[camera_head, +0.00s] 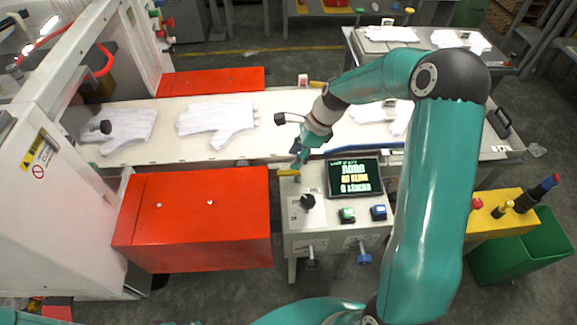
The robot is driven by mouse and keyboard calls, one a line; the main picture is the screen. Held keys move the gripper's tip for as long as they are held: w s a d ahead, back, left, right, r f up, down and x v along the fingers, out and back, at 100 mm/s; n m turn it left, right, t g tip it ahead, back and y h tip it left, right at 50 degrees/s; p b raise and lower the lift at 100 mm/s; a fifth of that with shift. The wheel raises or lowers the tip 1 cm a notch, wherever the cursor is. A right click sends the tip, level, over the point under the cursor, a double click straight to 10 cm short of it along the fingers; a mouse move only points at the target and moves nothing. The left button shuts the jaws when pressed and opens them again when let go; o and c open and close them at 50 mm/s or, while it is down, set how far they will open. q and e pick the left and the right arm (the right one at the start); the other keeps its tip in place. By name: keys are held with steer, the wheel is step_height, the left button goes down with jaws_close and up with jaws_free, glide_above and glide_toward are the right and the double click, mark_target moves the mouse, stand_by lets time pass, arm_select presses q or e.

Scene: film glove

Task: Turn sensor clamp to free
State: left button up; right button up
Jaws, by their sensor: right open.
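My right arm reaches in from the lower right and bends down over the control box (335,235). My right gripper (299,158) is small in the view. It is open, near the box's back left corner. A yellow bar (289,172) lies just below its fingertips; I cannot tell whether they touch. A black knob (307,202) stands on the box top, apart from the gripper. A dark knob (313,262) and a blue knob (363,258) sit on the box's front. I cannot tell which part is the sensor clamp. My left gripper is not in view.
A lit screen (354,178), a green button (347,215) and a blue button (378,212) are on the box. White gloves (217,120) lie on the long belt. Red covers (205,215) stand left. A green bin (520,250) is at right.

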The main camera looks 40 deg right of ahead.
mark_target(285, 171)
steer(key=x, duration=0.6)
steer(key=shift+w+a+f+p, duration=0.15)
steer(key=shift+f+p, duration=0.1)
steer(key=shift+p, duration=0.05)
